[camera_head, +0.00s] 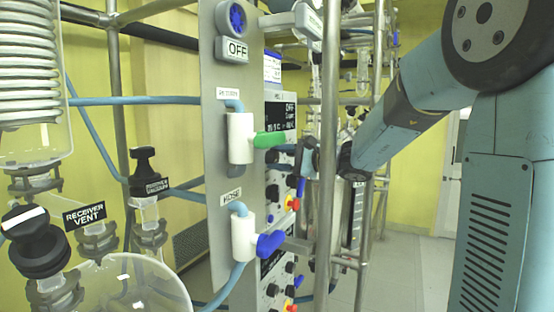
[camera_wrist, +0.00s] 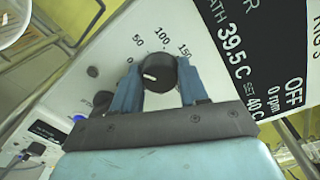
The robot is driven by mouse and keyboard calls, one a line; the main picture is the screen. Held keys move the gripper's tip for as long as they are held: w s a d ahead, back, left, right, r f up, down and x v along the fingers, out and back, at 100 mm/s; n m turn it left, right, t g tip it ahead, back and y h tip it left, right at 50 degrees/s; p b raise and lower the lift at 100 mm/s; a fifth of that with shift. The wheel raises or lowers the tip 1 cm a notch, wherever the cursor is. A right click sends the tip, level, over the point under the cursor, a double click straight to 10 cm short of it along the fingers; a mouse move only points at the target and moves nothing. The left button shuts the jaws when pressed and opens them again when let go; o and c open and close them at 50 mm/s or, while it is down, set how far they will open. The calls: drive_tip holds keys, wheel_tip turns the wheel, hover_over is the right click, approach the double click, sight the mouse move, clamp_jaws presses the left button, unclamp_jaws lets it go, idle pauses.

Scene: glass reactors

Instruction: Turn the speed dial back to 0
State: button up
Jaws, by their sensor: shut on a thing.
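The speed dial (camera_wrist: 157,75) is a round black knob with a short white pointer mark, on a white panel in the wrist view. The white pointer lies on the knob's left part and points leftward, away from 100 and 150. My gripper (camera_wrist: 160,68) has its two blue fingers closed on the knob's left and right sides. The display (camera_wrist: 262,50) beside it reads OFF, 0 rpm and 39.5 C. In the head view my gripper (camera_head: 308,157) is partly hidden at the instrument panel.
A metal pole (camera_head: 328,130) stands close to my gripper. A grey valve board with a green-handled valve (camera_head: 241,138) and a blue-handled valve (camera_head: 244,238) is to the left. Glassware (camera_head: 130,285) fills the lower left. Open floor (camera_head: 420,265) lies at the lower right.

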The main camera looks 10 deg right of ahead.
drive_tip(key=shift+d+f+n, duration=0.1)
drive_tip(key=shift+f+n, duration=0.1)
drive_tip(key=shift+n, duration=1.3)
drive_tip(key=o, duration=0.8)
drive_tip(key=shift+o, duration=1.3)
drive_tip(key=shift+r, duration=0.1)
